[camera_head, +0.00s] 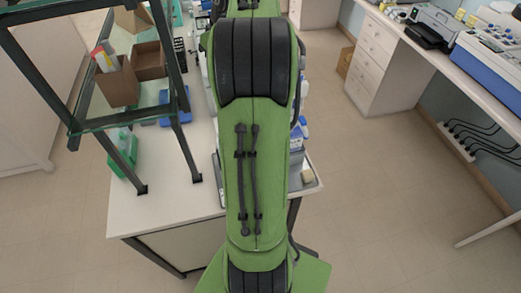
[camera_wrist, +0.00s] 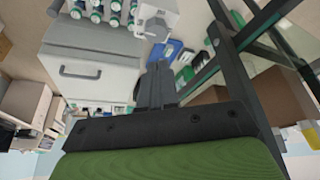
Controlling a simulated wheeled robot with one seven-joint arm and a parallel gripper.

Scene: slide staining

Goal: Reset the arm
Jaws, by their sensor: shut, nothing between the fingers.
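My green arm with black joint bands runs up the middle of the head view and hides part of the bench behind it. My gripper (camera_wrist: 158,66) shows in the wrist view as dark fingers held together, with nothing between them. In the head view the gripper itself cannot be made out. The wrist view is strongly tilted.
A white bench (camera_head: 150,215) stands behind my arm. A dark-framed glass shelf (camera_head: 120,117) is on its left, holding a brown box (camera_head: 117,85), and shows close to my gripper's right in the wrist view. A side counter (camera_head: 415,40) holds instruments. Floor (camera_head: 390,190) is clear at right.

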